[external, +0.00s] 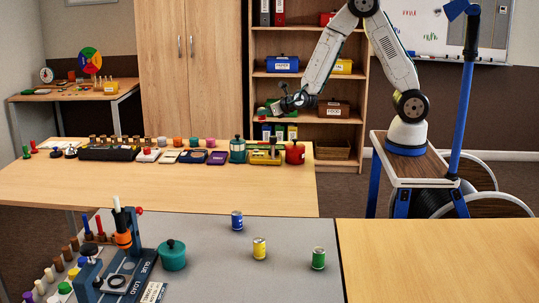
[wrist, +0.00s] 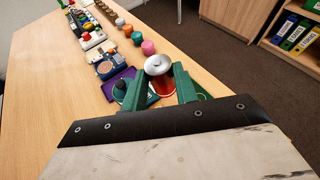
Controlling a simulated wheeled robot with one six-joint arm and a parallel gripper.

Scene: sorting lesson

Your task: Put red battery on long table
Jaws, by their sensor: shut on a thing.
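My gripper (external: 268,110) is held in the air above the right part of the long wooden table (external: 180,188), higher than the things on it. In the wrist view, its green fingers (wrist: 160,88) are shut on the red battery (wrist: 158,66), a red cylinder with a silver top. The fingers hide part of its sides. In the external view the battery is too small to make out clearly. The long table also shows in the wrist view (wrist: 50,75), under and to the left of the gripper.
A row of items lines the table's back, ending with a green pot (external: 237,150), a yellow box (external: 265,157) and a red pot (external: 295,153). The table's front is bare. Blue (external: 237,220), yellow (external: 260,248) and green (external: 318,258) batteries stand on the grey table (external: 210,270).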

